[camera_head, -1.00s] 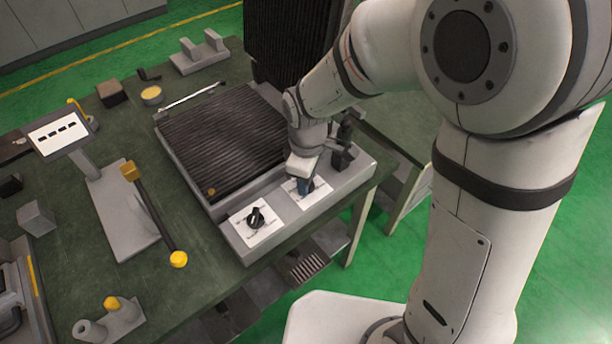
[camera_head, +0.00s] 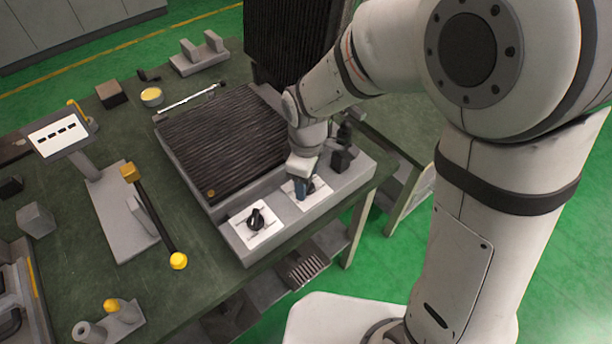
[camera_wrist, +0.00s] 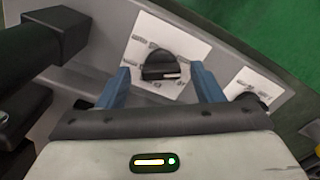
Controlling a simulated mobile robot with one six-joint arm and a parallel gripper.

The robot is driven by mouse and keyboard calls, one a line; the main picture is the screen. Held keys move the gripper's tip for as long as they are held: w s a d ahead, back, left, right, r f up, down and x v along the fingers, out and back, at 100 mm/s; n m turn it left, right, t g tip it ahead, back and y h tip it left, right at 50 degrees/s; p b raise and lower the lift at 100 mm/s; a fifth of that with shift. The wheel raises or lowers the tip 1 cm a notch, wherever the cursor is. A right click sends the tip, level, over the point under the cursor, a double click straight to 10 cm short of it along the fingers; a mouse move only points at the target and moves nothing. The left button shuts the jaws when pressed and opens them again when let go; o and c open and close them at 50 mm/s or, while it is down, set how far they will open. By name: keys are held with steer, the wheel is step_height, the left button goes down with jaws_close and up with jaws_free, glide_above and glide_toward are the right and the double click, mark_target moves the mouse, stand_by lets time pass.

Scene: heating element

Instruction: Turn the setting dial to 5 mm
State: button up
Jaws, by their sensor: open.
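A black dial (camera_wrist: 163,67) with a light pointer mark sits on a white printed plate (camera_wrist: 142,42) in the wrist view. My gripper (camera_wrist: 161,78) is open, with a blue finger on each side of this dial and visible gaps to it. In the head view my gripper (camera_head: 303,188) is over the right white plate (camera_head: 313,199) on the front of the grey heating unit (camera_head: 240,240), hiding most of that dial. A second black dial (camera_head: 256,219) stands on the left white plate (camera_head: 268,236). The scale print is too small to read.
A black ribbed plate (camera_head: 220,140) covers the unit behind the dials. A dark upright fitting (camera_head: 344,150) stands just right of my gripper. A lever with a yellow knob (camera_head: 178,260) is at the left. The table's front edge is close to the unit.

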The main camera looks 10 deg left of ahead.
step_height(320, 180, up, 8)
steer(key=shift+f, duration=0.25)
stand_by(0.5)
